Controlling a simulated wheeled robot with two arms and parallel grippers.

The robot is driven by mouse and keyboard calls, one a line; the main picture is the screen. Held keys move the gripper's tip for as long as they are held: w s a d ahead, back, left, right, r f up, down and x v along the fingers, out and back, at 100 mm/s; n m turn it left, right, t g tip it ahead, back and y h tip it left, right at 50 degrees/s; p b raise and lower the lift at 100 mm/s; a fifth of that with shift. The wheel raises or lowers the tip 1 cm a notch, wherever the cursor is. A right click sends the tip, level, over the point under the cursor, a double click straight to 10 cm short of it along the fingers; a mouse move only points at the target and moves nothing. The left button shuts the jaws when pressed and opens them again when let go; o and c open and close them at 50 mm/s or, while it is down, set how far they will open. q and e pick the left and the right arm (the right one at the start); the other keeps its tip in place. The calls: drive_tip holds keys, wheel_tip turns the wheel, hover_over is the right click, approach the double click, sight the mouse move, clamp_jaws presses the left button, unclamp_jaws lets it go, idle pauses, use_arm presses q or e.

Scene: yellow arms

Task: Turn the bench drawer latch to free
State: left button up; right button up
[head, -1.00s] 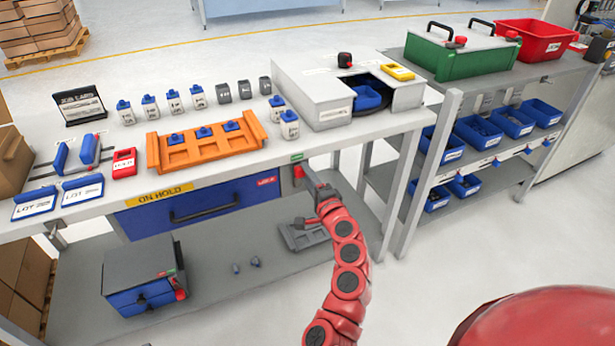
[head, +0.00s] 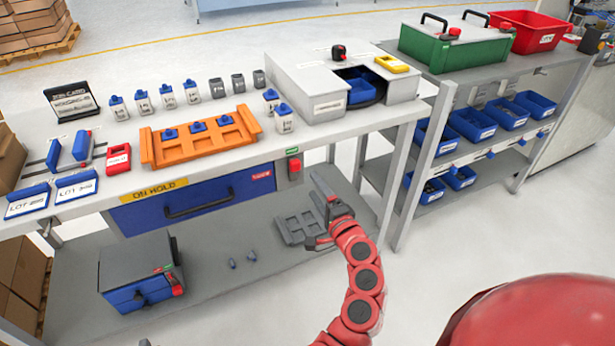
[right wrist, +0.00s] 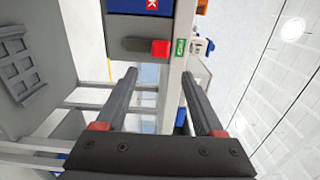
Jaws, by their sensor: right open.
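The bench drawer latch (head: 295,165) is a small red piece on a grey block at the right end of the blue drawer (head: 205,195), below a green label. In the right wrist view the red latch (right wrist: 160,47) lies just beyond the fingertips, beside the green label (right wrist: 181,47). The drawer front sits flush under the bench top. My right gripper (head: 318,212) is open and empty, in front of and a little below right of the latch, apart from it. In the wrist view its two fingers (right wrist: 159,74) are spread with nothing between them.
The bench leg (head: 398,180) stands right of my gripper. A grey slotted tray (head: 300,228) lies on the lower shelf (head: 215,270), with a grey and blue box (head: 140,275) further left. The bench top above holds an orange rack (head: 200,140).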

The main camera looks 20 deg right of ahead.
drive_tip(key=s+p, duration=0.2)
drive_tip(key=s, duration=0.7)
drive_tip(key=shift+s+d, duration=0.15)
